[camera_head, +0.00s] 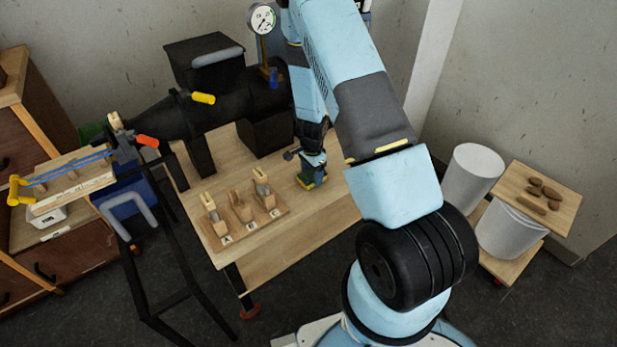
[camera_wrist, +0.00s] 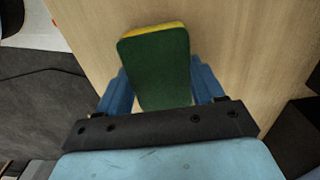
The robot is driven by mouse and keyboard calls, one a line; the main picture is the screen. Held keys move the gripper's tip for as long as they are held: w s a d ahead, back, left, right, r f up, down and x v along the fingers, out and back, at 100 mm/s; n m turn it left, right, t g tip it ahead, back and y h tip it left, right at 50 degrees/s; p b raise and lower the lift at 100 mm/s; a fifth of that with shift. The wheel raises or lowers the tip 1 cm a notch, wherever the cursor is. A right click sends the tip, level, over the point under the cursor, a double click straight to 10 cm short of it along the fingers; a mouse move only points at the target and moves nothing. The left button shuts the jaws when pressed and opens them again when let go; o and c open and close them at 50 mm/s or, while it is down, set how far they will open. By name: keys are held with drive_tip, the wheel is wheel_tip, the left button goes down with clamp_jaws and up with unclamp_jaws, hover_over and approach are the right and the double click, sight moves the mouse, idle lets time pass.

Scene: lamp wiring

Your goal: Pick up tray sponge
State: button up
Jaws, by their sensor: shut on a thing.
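The sponge (camera_wrist: 158,68) shows in the wrist view with a dark green face and a yellow edge at its far end. My gripper (camera_wrist: 160,92) has its two blue fingers on either side of the sponge and is shut on it. In the head view the sponge (camera_head: 313,181) is a small green and yellow block under my gripper (camera_head: 312,168), over the right part of the wooden table (camera_head: 290,243). I cannot tell whether the sponge touches the tabletop. Its near end is hidden by the gripper in the wrist view.
A wooden board (camera_head: 247,229) with several upright wooden pieces, marked with letters, stands left of my gripper. A black machine (camera_head: 245,95) with a gauge (camera_head: 262,20) stands behind. White bins (camera_head: 472,178) and a small board (camera_head: 527,190) with brown lumps are at right.

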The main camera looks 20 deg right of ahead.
sight(312, 175)
drive_tip(key=shift+r, duration=0.55)
wheel_tip(312, 175, up, 3)
drive_tip(key=shift+s+f, duration=0.15)
drive_tip(key=shift+f, duration=0.05)
drive_tip(key=s+r, duration=0.9)
drive_tip(key=s, duration=0.4)
drive_tip(key=shift+s+a+r, duration=0.15)
drive_tip(key=shift+s+a, duration=0.15)
drive_tip(key=shift+s, duration=0.05)
